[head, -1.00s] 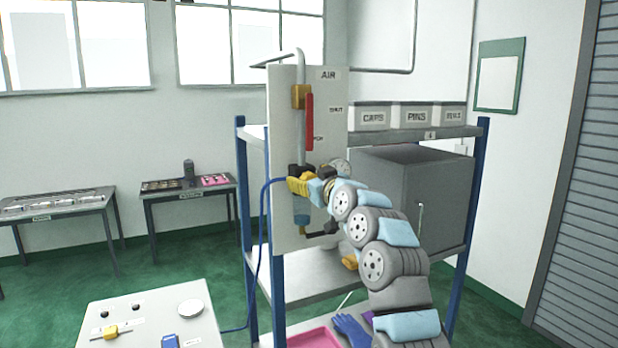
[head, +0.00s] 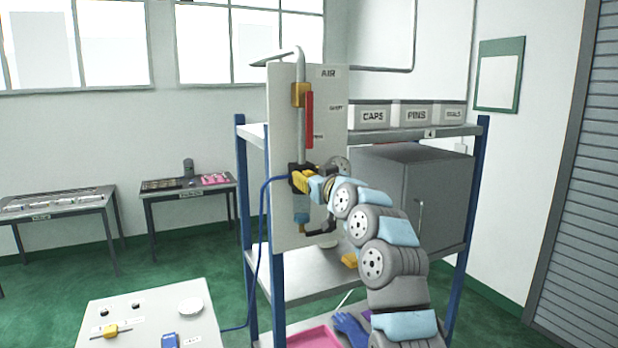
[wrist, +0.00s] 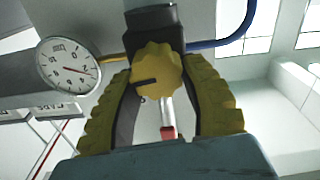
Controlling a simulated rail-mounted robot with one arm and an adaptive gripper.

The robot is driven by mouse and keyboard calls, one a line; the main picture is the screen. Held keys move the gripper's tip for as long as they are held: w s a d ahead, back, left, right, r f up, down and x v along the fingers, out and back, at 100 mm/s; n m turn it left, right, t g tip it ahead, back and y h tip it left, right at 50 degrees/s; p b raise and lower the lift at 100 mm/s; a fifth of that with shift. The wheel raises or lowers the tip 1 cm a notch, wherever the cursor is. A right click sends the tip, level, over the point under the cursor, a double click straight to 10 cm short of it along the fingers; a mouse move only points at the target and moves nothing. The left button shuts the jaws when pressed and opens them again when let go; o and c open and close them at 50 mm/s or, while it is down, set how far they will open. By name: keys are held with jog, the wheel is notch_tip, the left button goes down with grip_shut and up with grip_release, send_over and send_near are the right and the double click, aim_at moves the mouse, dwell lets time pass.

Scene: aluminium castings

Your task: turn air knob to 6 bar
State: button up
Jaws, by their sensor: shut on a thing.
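The yellow air knob (wrist: 157,70) has a scalloped rim and a dark mark pointing left in the wrist view. My gripper (wrist: 160,88) is shut on it, with one yellow ribbed finger on each side. In the head view my gripper (head: 304,182) is at the black regulator body on the air panel (head: 285,110), and its fingers hide the knob. A round white gauge (wrist: 69,66) with a red needle sits left of the knob in the wrist view. Its digits appear upside down, and I cannot read the pressure surely. The gauge (head: 340,165) is partly visible behind my wrist in the head view.
The panel stands at the front left of a blue-post shelf rack (head: 480,190). A grey cabinet (head: 415,200) is close right of my arm. A blue hose (head: 262,230) runs down from the regulator. A red handle (head: 309,120) is above my gripper.

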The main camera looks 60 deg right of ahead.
jog(key=m+b, duration=0.1)
jog(key=m, duration=0.2)
jog(key=shift+d+f+m, duration=0.1)
jog(key=shift+m, duration=0.2)
jog(key=m, duration=0.1)
jog(key=m+b, duration=0.1)
jog(key=shift+s+d+f+m, duration=0.1)
jog(key=shift+f+m, duration=0.05)
jog(key=shift+m, duration=0.15)
jog(key=m+b, duration=0.2)
jog(key=b, duration=0.1)
jog(key=shift+d+f+m, duration=0.15)
jog(key=shift+f+m, duration=0.05)
jog(key=shift+m, duration=0.2)
jog(key=m+b, duration=0.3)
jog(key=b, duration=0.1)
jog(key=shift+f+m, duration=0.15)
jog(key=shift+m, duration=0.25)
jog(key=m+b, duration=0.2)
jog(key=shift+s+d+m, duration=0.1)
jog(key=shift+m, duration=0.6)
jog(key=shift+m+p, duration=0.7)
jog(key=shift+m, duration=0.7)
jog(key=shift+f, duration=0.1)
